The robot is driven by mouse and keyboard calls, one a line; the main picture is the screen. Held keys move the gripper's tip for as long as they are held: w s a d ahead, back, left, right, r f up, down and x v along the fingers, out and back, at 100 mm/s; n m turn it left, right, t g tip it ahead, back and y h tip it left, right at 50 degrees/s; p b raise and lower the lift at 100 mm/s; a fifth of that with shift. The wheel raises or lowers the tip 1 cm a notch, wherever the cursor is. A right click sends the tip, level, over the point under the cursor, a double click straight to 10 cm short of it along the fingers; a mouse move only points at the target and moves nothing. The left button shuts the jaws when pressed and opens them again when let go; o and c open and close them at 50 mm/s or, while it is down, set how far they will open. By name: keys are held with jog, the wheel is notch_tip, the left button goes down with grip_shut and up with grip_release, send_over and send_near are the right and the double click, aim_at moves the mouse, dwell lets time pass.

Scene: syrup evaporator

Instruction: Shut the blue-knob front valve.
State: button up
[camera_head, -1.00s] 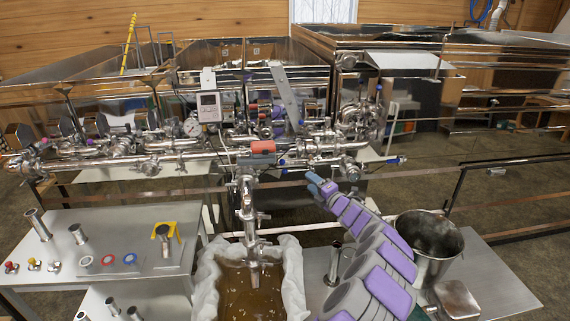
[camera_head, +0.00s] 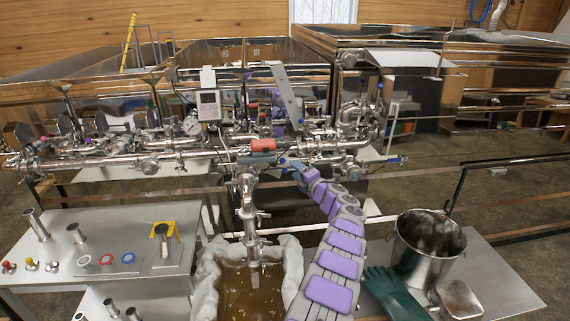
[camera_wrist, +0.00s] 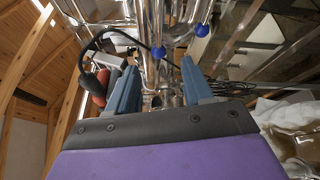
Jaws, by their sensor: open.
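The steel pipe manifold (camera_head: 330,147) runs across the front of the evaporator. A small blue knob (camera_head: 283,161) shows on it just right of the red-orange valve handle (camera_head: 262,145). In the wrist view a blue knob (camera_wrist: 158,52) lies ahead between my fingers, and a second blue knob (camera_wrist: 202,30) sits farther right, outside them. My gripper (camera_wrist: 159,75) is open, with one blue finger on each side of the pipework and nothing held. In the head view my gripper (camera_head: 280,164) is at the manifold, below the red-orange handle. Whether a finger touches the knob cannot be told.
A cloth-lined tub of brown syrup (camera_head: 245,290) stands below the outlet pipe. A steel bucket (camera_head: 428,245) and dark green gloves (camera_head: 395,290) are at the right. A side table (camera_head: 100,225) with fittings is at the left. The red-orange handle (camera_wrist: 100,85) is close to my left finger.

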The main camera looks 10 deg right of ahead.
aim_at(282, 162)
jog(key=shift+s+a+b+x, duration=0.1)
jog(key=shift+a+x, duration=0.05)
jog(key=shift+x, duration=1.3)
jog(key=shift+s+a+b+x, duration=0.1)
jog(key=shift+a+x, duration=0.05)
jog(key=shift+x, duration=1.35)
jog(key=shift+a+b+x, duration=0.1)
jog(key=shift+a+x, duration=0.05)
jog(key=shift+x, duration=1.3)
jog(key=shift+w+d, duration=0.25)
jog(key=shift+d, duration=0.2)
jog(key=shift+a, duration=0.45)
jog(key=c, duration=0.3)
jog(key=shift+d+f, duration=0.1)
jog(key=shift+d, duration=0.1)
grip_shut()
